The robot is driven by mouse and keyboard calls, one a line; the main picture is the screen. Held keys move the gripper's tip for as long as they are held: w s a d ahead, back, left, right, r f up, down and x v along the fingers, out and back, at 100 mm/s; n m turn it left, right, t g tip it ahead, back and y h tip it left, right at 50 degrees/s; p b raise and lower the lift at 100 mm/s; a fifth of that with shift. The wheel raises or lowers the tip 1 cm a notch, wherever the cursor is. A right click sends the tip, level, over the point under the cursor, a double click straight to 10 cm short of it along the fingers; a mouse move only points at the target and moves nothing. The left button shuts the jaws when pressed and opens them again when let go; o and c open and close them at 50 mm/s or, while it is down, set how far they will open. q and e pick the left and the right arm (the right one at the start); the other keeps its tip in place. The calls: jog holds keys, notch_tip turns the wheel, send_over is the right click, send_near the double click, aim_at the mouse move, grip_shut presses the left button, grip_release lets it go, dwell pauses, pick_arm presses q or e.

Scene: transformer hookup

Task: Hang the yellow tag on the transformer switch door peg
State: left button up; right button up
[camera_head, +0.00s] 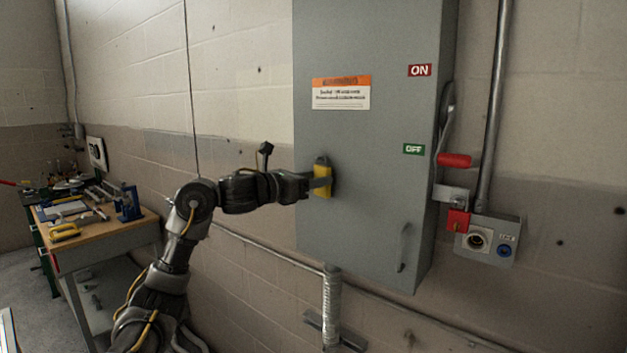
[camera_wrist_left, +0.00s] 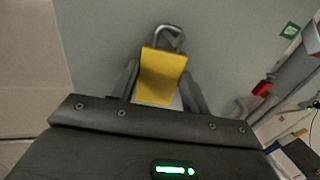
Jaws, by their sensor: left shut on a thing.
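The yellow tag (camera_head: 322,181) is in my left gripper (camera_head: 318,183), in front of the left part of the grey switch door (camera_head: 375,215). In the left wrist view the tag (camera_wrist_left: 162,75) sits between the two fingers of the left gripper (camera_wrist_left: 163,90), which is shut on it. A grey metal loop (camera_wrist_left: 169,38) shows just above the tag's top edge, against the door. I cannot tell if this loop is the peg or part of the tag, nor whether the tag touches the door. My right gripper is not in view.
A red-handled lever (camera_head: 453,160) is on the box's right side, with a red lock (camera_head: 458,221) and socket box (camera_head: 489,240) below. A door handle (camera_head: 404,247) is low on the door. A cluttered workbench (camera_head: 105,230) stands at left.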

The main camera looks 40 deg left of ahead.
pick_arm(q)
jog(key=o, duration=0.9)
jog(key=shift+o, duration=0.8)
jog(key=shift+s+d, duration=0.1)
jog(key=b+v, duration=0.5)
jog(key=v, duration=0.5)
jog(key=shift+s+b, duration=0.3)
jog(key=shift+s, duration=0.1)
